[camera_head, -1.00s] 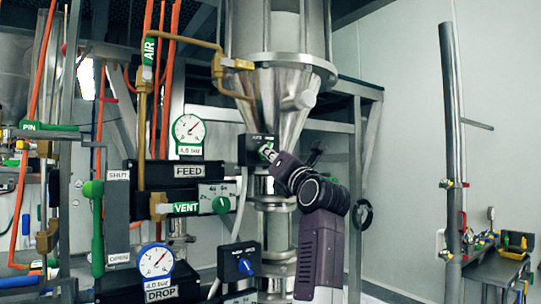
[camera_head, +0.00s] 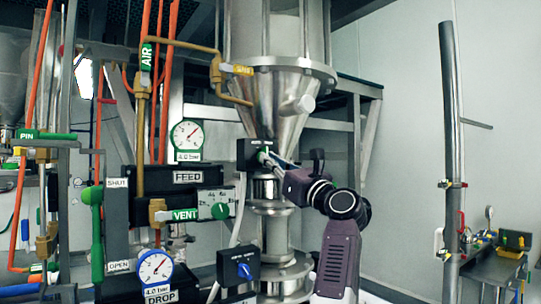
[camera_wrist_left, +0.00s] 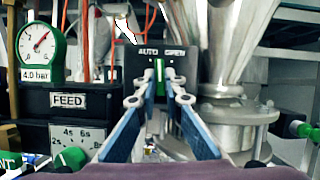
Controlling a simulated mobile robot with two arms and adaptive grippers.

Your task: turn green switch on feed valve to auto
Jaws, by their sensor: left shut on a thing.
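The feed valve's black switch box (camera_head: 245,150) sits in front of the steel cone's lower end. The wrist view shows this box (camera_wrist_left: 138,68) with AUTO lettered at left and OPEN at right. Its green switch (camera_wrist_left: 160,78) stands about upright there, between the two words. My left gripper (camera_head: 264,154) reaches the box from the lower right, and its fingers hide most of the switch in the head view. In the wrist view the left gripper (camera_wrist_left: 159,92) has its fingertips on both sides of the green handle, shut on it. My right gripper is not in view.
A FEED panel (camera_head: 188,177) with a gauge (camera_head: 187,134) and a green knob (camera_head: 220,211) is left of the box. A second black box with a blue knob (camera_head: 244,270) is below. The steel cone (camera_head: 282,100) rises close above the gripper. Open room lies to the right.

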